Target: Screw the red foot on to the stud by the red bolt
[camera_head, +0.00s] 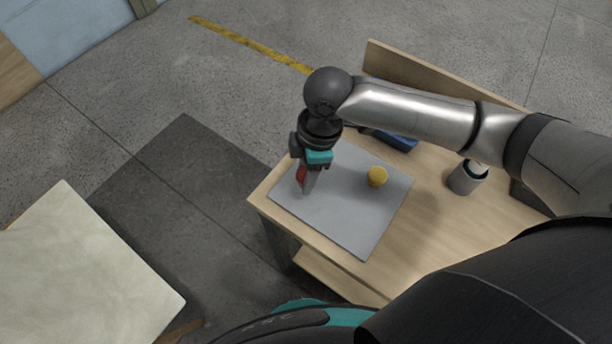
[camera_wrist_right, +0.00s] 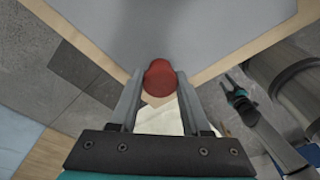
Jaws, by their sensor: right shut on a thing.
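My right gripper (camera_head: 308,188) is over the left part of a grey mat (camera_head: 345,225) on a small wooden table. It is shut on the red foot (camera_head: 302,174), which shows between the two fingers in the wrist view (camera_wrist_right: 159,78). The foot seems to be above or at the mat; I cannot tell the gap. A yellow foot (camera_head: 377,177) stands on the mat, to the right of my gripper. I do not see the stud or the red bolt. My left gripper is not in the head view.
The table (camera_head: 440,215) has a raised back board (camera_head: 400,68). A blue object (camera_head: 402,143) lies behind the mat, partly under my arm. A pale tabletop (camera_head: 80,265) stands at lower left, with open floor between.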

